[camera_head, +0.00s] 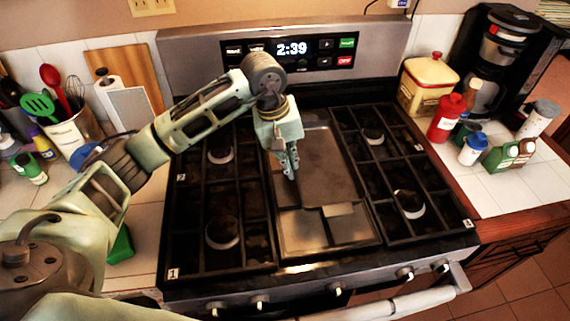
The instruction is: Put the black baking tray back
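A dark, flat rectangular plate (330,168) lies in the middle of the stove top, between the left and right burner grates. It may be the black baking tray or the stove's own griddle; I cannot tell which. My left gripper (291,172) points down over the left side of this plate. Its fingers show nearly edge-on, so I cannot tell whether they are open, shut or touching the plate. My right gripper is not in view.
Black burner grates (221,190) flank the plate. The oven handle (400,303) runs along the front. On the right counter stand a yellow canister (428,88), a red bottle (446,118), a coffee maker (497,50) and several small bottles. A utensil holder (70,135) stands on the left counter.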

